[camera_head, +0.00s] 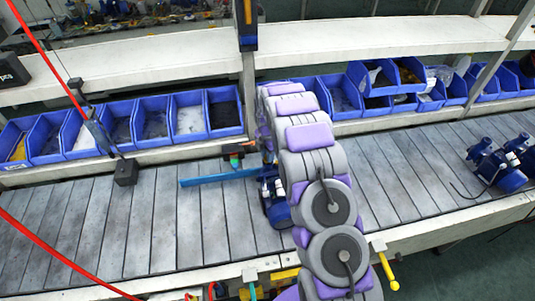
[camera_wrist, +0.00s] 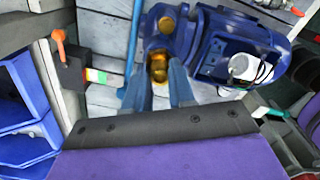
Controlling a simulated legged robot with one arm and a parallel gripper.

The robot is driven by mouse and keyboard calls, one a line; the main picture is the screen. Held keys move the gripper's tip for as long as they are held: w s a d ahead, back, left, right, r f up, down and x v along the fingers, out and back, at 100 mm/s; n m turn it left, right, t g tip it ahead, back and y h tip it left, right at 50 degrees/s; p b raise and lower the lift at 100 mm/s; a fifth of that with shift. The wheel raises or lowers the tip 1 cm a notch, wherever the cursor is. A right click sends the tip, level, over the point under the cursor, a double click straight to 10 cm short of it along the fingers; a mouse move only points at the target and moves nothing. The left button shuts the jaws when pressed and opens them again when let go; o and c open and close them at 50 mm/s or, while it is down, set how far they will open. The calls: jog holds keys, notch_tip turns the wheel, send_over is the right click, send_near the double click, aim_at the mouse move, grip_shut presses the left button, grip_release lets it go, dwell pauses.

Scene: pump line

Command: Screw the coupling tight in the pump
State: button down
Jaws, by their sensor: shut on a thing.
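The blue pump (camera_head: 276,208) stands on the slatted line, partly hidden behind my arm in the head view. In the wrist view the pump (camera_wrist: 205,45) fills the upper middle, with an open box on its right side holding a white cylinder (camera_wrist: 247,68). A brass coupling (camera_wrist: 158,66) sits between the two blue fingers of my gripper (camera_wrist: 160,78), which is shut on it. The coupling is at the pump's near opening; how deep it sits cannot be told. Another brass part (camera_wrist: 167,25) shows on the pump beyond it. My gripper is hidden in the head view.
A blue bar (camera_head: 213,179) and a dark device with red and green parts (camera_head: 236,153) are beside the pump. More blue pumps (camera_head: 500,165) stand at the right. Blue bins (camera_head: 155,119) line the back. Slats on the left (camera_head: 150,220) are largely clear.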

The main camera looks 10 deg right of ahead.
jog(key=shift+m, duration=0.7)
jog(key=shift+m, duration=0.6)
jog(key=c, duration=1.2)
grip_release()
jog(key=shift+o, duration=0.4)
jog(key=o, duration=0.5)
jog(key=shift+r, duration=0.1)
